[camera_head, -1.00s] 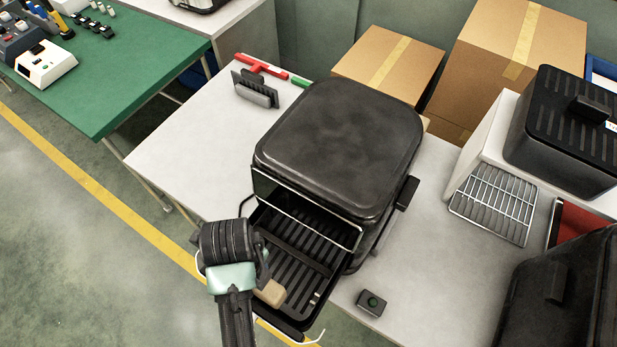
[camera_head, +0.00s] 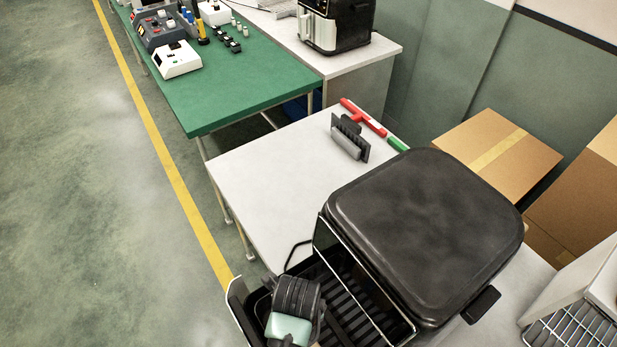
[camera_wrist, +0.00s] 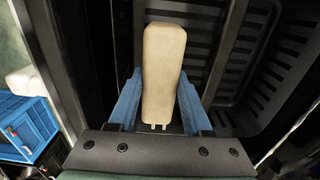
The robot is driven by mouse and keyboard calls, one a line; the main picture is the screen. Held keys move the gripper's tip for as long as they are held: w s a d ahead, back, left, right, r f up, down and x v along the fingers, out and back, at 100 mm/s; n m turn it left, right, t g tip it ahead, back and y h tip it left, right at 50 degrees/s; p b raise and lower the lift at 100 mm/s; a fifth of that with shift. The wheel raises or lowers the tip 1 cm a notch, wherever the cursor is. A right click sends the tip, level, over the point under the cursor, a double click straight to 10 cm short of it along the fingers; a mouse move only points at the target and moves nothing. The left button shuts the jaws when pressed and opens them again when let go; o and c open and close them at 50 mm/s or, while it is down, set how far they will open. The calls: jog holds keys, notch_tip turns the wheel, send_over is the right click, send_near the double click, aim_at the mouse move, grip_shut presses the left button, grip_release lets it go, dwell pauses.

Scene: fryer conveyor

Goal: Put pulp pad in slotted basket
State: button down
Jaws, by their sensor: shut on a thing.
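The pulp pad (camera_wrist: 163,70) is a tan, rounded block in the wrist view. My gripper (camera_wrist: 160,92) is shut on it, with a blue finger on each side. The slotted basket (camera_wrist: 265,45) is black with rows of slots and lies behind and to the right of the pad in the wrist view. In the head view the basket (camera_head: 347,305) is pulled out at the front of the black fryer (camera_head: 425,225). My wrist is over its left part and hides the pad and fingers there. I cannot tell whether the pad touches the basket floor.
A white table (camera_head: 270,165) carries the fryer, a dark brush-like tool (camera_head: 350,138) and a red-handled tool (camera_head: 362,118). A green table (camera_head: 235,85) with devices stands behind left. Cardboard boxes (camera_head: 500,150) are at right. A blue crate (camera_wrist: 28,125) shows in the wrist view.

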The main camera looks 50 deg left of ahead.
jog(key=shift+s+f, duration=0.2)
jog(key=shift+f, duration=0.65)
jog(key=shift+w+f, duration=0.1)
jog(key=shift+f, duration=2)
jog(key=shift+f, duration=0.2)
jog(key=shift+c, duration=1.7)
grip_release()
notch_tip(320, 180, up, 12)
jog(key=shift+r, duration=0.25)
